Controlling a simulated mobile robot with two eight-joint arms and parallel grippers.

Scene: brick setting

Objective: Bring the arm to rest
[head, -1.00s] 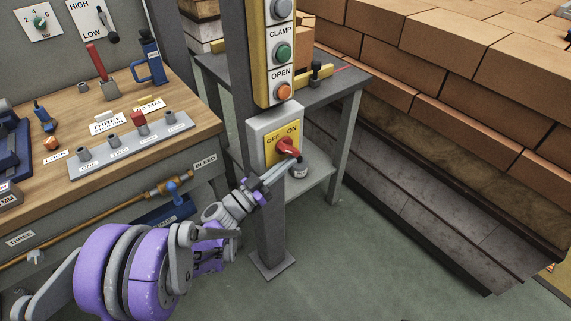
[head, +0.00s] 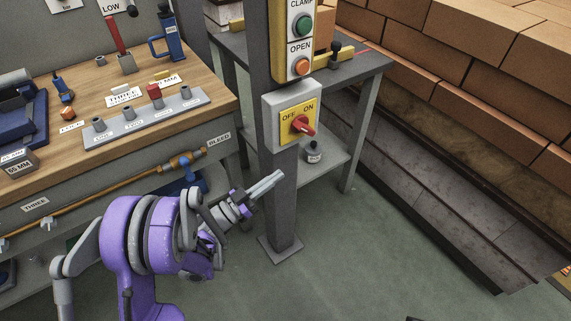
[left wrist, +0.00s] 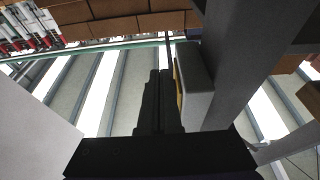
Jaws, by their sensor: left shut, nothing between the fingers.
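My left gripper (head: 276,180) is shut and empty in the head view. Its fingertips point up and to the right, below the switch box and in front of the grey post (head: 283,205) in the picture. They are apart from the red knob (head: 302,127). The knob sits on the yellow OFF/ON plate (head: 289,116), its handle toward the right, on the ON side. In the left wrist view the closed dark fingers (left wrist: 158,75) stand beside the grey switch box (left wrist: 197,85). My right gripper is not in view.
A workbench (head: 190,85) with labelled blocks and tools stands at the left. A brass pipe with a blue valve (head: 188,172) runs along its front. A small grey table (head: 350,70) is behind the post. Stacked bricks (head: 470,70) fill the right. The floor (head: 370,260) is clear.

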